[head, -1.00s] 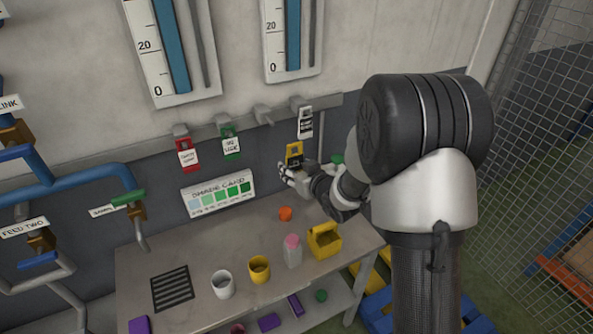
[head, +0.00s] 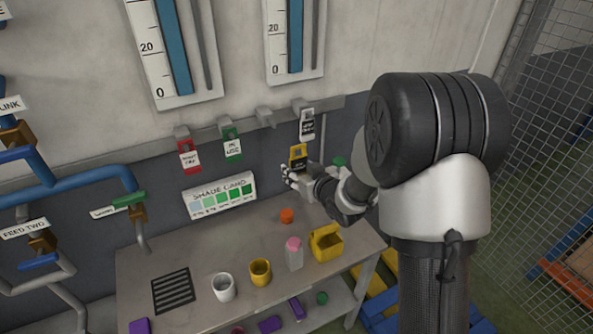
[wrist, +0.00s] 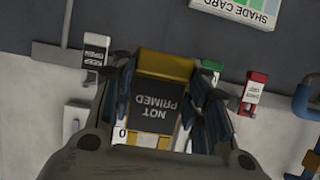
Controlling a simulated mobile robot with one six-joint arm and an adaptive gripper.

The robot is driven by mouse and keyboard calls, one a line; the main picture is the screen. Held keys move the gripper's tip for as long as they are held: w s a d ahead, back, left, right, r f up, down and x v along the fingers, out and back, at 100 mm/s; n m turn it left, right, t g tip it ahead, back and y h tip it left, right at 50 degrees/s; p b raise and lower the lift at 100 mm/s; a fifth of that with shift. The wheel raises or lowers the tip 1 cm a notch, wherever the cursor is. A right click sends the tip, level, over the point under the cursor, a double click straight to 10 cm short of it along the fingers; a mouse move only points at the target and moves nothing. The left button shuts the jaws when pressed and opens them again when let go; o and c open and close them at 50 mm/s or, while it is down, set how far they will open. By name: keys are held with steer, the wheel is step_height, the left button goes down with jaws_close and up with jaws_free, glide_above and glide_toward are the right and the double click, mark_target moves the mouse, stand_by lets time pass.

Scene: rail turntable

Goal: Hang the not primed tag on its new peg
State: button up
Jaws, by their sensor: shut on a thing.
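The not primed tag, yellow with a black face, is held in my gripper (head: 296,174); the tag (head: 298,157) stands in front of the grey wall, below and right of the bare peg (head: 264,117). In the wrist view the tag (wrist: 156,100) appears upside down between the two dark fingers, and my gripper (wrist: 165,90) is shut on it. The bare peg is not clearly visible there. A black-and-white tag (head: 307,125) hangs on the peg right of the bare one, close above the held tag.
A red tag (head: 188,155) and a green tag (head: 232,144) hang left of the bare peg. Below stand a shade card (head: 220,194) and a bench with a white cup (head: 224,287), yellow cup (head: 260,272), pink-capped bottle (head: 294,253) and yellow container (head: 326,243).

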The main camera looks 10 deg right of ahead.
steer(key=shift+s+d+r+b, duration=0.15)
steer(key=shift+s+d, duration=0.15)
steer(key=shift+s, duration=0.65)
steer(key=shift+s+d+b, duration=0.15)
steer(key=shift+s+d, duration=0.1)
steer(key=shift+s, duration=0.7)
steer(key=shift+s+d+r+b, duration=0.15)
steer(key=shift+s+d, duration=0.15)
steer(key=shift+s, duration=0.65)
steer(key=shift+f, duration=0.15)
